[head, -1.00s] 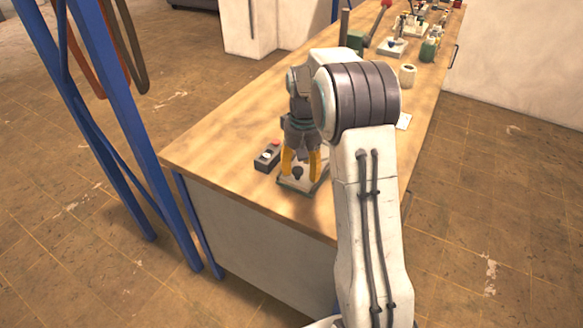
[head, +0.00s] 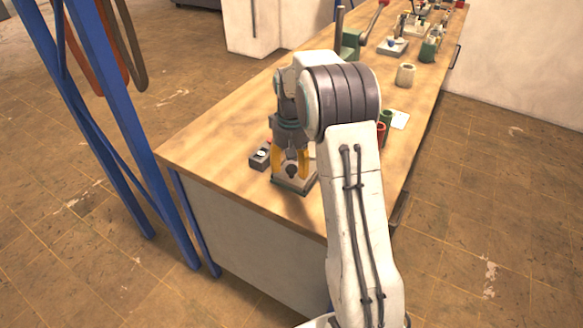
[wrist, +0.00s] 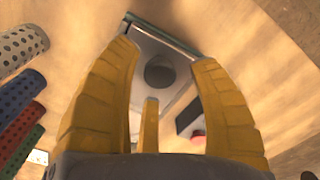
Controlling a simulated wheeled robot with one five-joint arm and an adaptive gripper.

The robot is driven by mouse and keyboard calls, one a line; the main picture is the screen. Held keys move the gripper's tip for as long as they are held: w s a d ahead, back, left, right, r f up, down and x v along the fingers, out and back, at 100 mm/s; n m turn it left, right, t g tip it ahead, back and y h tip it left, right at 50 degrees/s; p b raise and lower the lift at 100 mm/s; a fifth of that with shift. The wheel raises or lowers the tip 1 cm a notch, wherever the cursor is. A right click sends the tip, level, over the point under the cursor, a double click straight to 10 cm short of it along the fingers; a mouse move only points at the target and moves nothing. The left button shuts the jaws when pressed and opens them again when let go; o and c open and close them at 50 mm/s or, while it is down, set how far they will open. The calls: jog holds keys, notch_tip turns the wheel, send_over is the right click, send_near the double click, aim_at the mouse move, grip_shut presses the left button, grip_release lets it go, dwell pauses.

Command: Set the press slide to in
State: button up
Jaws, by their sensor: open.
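A small pale plate with a dark frame (head: 296,187) sits near the bench's front end in the head view. It carries a dark round knob (head: 292,170). I take this to be the press slide, but cannot confirm it or read its position. My gripper (head: 290,177) points down over the plate with its yellow fingers apart on both sides of the knob. In the wrist view, the plate (wrist: 183,98) and the knob (wrist: 160,72) show between the open fingers of my gripper (wrist: 165,55). I cannot tell whether a finger touches the knob.
A dark control box (head: 259,158) stands just left of the plate. Green (head: 386,116) and red (head: 380,131) cups are behind my arm, with a pale cup (head: 405,74) farther back. A green press with a red-knobbed lever (head: 352,43) stands farther along the bench. A blue post (head: 130,120) rises at left.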

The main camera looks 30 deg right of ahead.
jog(key=shift+f, duration=0.45)
grip_shut()
dwell(0.4)
